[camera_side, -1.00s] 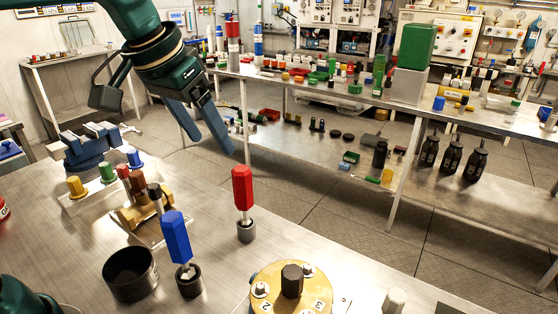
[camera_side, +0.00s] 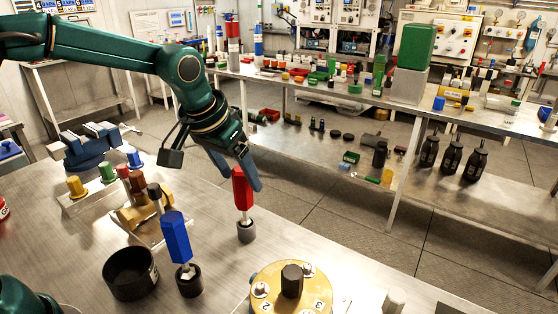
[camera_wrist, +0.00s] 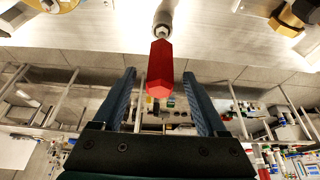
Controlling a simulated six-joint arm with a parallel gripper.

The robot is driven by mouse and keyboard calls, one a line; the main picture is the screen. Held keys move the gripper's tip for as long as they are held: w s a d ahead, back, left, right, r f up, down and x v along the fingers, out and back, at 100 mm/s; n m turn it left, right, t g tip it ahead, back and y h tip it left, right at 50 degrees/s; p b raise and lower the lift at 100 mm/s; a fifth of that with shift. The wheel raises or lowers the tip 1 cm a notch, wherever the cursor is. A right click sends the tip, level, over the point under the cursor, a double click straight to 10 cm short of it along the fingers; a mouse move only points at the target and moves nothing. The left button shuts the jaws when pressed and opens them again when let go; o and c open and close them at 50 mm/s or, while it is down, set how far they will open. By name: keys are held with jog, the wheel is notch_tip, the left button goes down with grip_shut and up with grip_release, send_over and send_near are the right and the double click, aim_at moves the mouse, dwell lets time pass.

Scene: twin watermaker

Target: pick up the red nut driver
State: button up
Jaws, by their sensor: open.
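The red nut driver (camera_side: 242,189) stands upright, its shank in a small grey round holder (camera_side: 246,231) on the metal bench. My gripper (camera_side: 252,180) is open just behind and above it in the side view, with its fingers pointing down to the right beside the red handle. In the wrist view the red handle (camera_wrist: 160,70) lies between the two blue fingers in the picture, near and just past their tips (camera_wrist: 161,75). I see no contact between the fingers and the handle.
A blue nut driver (camera_side: 175,238) stands in a dark holder at the front left, beside a black cup (camera_side: 130,273). A brass disc with a dark knob (camera_side: 290,280) sits at the front. A blue vise (camera_side: 88,146) and coloured plugs are at the left. The bench's far edge runs close behind the red driver.

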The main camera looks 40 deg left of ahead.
aim_at(247, 196)
notch_tip(247, 196, down, 2)
jog(key=shift+f, duration=0.1)
jog(key=shift+x, duration=2.4)
grip_shut()
